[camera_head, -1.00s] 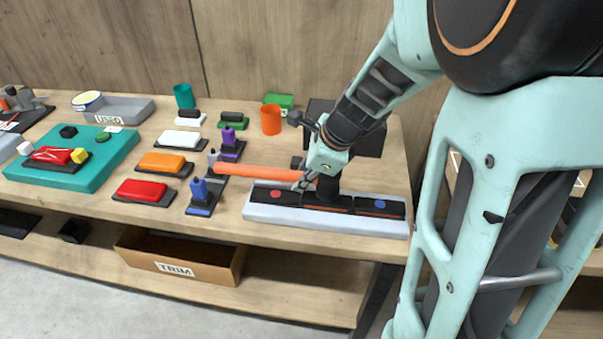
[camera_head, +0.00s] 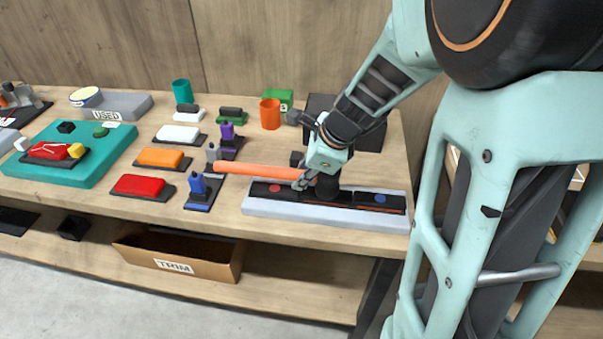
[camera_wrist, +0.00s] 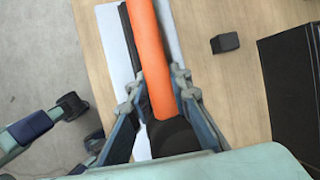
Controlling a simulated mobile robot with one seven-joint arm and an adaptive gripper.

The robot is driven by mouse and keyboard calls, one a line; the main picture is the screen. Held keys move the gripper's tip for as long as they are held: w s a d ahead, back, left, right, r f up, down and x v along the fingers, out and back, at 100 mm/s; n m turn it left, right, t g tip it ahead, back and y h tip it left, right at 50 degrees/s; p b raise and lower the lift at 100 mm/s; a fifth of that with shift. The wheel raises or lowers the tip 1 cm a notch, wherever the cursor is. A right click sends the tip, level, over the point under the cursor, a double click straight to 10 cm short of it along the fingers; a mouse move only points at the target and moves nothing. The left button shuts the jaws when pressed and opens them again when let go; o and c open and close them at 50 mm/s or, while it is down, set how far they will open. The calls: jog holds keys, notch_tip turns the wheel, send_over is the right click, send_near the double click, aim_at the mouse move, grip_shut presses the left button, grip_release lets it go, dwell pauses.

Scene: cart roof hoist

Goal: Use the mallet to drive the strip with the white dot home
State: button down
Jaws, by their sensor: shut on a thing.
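My gripper (camera_head: 303,181) is shut on the orange handle of the mallet (camera_head: 255,171). The handle points left, and the black head hangs over the middle of a pale grey rail (camera_head: 262,210), touching or just above it. Black strips lie in the rail: one with a red dot (camera_head: 276,188) on the left, one with a blue dot (camera_head: 380,198) on the right. No white dot shows; the mallet head hides the middle. In the wrist view the handle (camera_wrist: 150,55) runs between the fingers of my gripper (camera_wrist: 158,92), and the rail (camera_wrist: 112,38) lies beneath.
Red (camera_head: 138,185), orange (camera_head: 160,157) and white (camera_head: 178,133) blocks on dark bases stand left. A blue-topped holder (camera_head: 198,188) is near the handle end. An orange cup (camera_head: 270,114) and a dark box (camera_head: 365,136) stand behind. The TRIM bin (camera_head: 215,257) is below.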

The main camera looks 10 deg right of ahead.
jog(key=shift+f, duration=0.25)
notch_tip(320, 180, up, 7)
jog(key=p, duration=0.7)
jog(key=shift+r, duration=0.15)
